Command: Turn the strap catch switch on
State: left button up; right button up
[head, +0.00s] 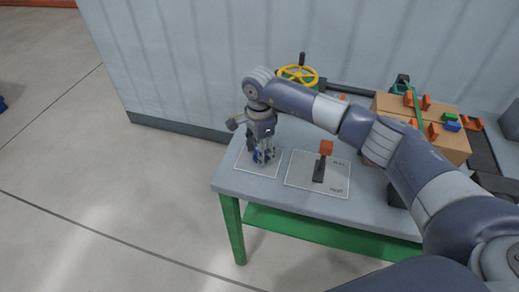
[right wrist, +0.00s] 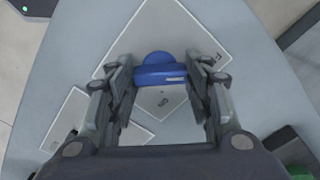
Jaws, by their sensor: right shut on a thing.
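The blue switch (right wrist: 160,74) is a rounded knob with a bar across it, on a white plate (right wrist: 132,37) with small lettering. I take it to be the strap catch switch. My right gripper (head: 263,153) points down over this plate, which is at the table's left end in the head view (head: 245,162). In the right wrist view, the gripper's fingers (right wrist: 163,82) are on both sides of the blue bar and shut on it. The fingers hide most of the switch in the head view. My left gripper is not in view.
The grey table (head: 225,180) has a green frame. Beside the switch, a black lever with an orange handle (head: 326,148) stands on another white plate (head: 300,181). A yellow handwheel (head: 298,75) is behind. A cardboard box (head: 455,148) with orange and green parts is at the right.

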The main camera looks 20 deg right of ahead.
jog(key=m+b, duration=0.2)
jog(key=m, duration=0.2)
jog(key=shift+f+b, duration=0.15)
jog(key=shift+b, duration=0.25)
jog(key=m+b, duration=0.2)
jog(key=m, duration=0.2)
jog(key=shift+m, duration=0.4)
jog(key=m+b, duration=0.1)
jog(key=m, duration=0.3)
jog(key=shift+m, duration=0.3)
jog(key=shift+m+b, duration=0.7)
jog(key=shift+m, duration=1.5)
jog(key=o, duration=1)
jog(key=shift+o, duration=0.2)
